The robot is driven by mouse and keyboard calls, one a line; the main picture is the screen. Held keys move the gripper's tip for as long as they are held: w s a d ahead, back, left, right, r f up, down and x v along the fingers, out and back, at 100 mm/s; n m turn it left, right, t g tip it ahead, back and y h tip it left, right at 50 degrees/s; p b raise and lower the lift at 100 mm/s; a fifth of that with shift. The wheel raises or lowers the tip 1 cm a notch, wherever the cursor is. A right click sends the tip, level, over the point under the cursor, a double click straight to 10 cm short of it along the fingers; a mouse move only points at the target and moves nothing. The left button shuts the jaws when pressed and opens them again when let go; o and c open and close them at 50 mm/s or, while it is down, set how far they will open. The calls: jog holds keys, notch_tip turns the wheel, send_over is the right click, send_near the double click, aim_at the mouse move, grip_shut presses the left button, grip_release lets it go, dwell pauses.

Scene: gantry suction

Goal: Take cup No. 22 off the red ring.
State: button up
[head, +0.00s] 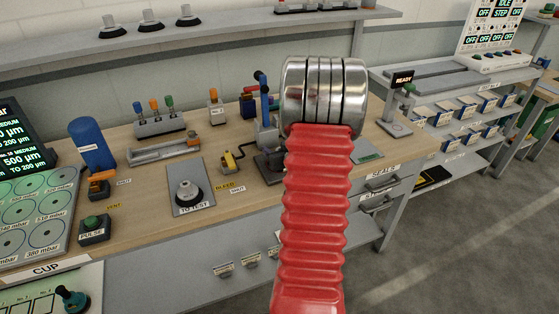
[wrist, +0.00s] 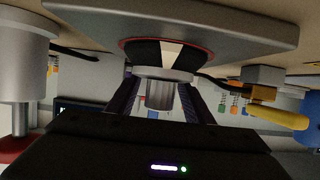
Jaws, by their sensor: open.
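In the wrist view, which looks upside down, a black cup (wrist: 147,52) with a pale stripe and a grey metal stem (wrist: 159,95) sits against a grey plate (wrist: 215,22). A thin red ring (wrist: 123,41) shows around the cup's wide rim. My gripper (wrist: 160,103) is open, with a dark finger on each side of the stem and no clear contact. No number is readable on the cup. In the head view my red sleeved arm hides my gripper and this cup.
Another dark cup (head: 188,193) stands on the TO TEST plate (head: 190,170). A yellow lever (wrist: 278,117) is close on the right in the wrist view; a thick grey cylinder (wrist: 22,65) is on the left. A blue-handled device (head: 265,110) stands left of my arm.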

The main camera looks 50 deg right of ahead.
jog(key=shift+c, duration=0.6)
grip_shut()
dwell(0.3)
